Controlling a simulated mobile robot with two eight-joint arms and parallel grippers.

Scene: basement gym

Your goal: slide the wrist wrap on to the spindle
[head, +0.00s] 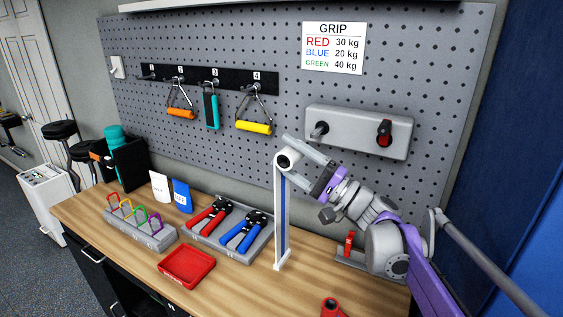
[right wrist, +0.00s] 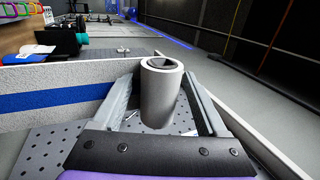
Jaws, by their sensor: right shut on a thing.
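The wrist wrap (head: 282,222) is a pale roll with a hollow core, and its loose tail with a blue stripe hangs down towards the table. My right gripper (head: 298,156) is shut on the roll. The roll (right wrist: 159,97) stands between the two fingers in the right wrist view, and the striped tail (right wrist: 55,103) runs off to the left. The wall plate (head: 350,146) carries a bare spindle (head: 319,130) on its left and a red and black piece (head: 384,132) on its right. The roll is below and left of the bare spindle, apart from it. My left gripper is out of view.
The table (head: 147,261) holds a red tray (head: 187,267), red hand grippers (head: 209,219) and blue hand grippers (head: 243,231) in a grey holder. Handles hang on the pegboard (head: 270,40). A red item (head: 333,308) lies at the front edge.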

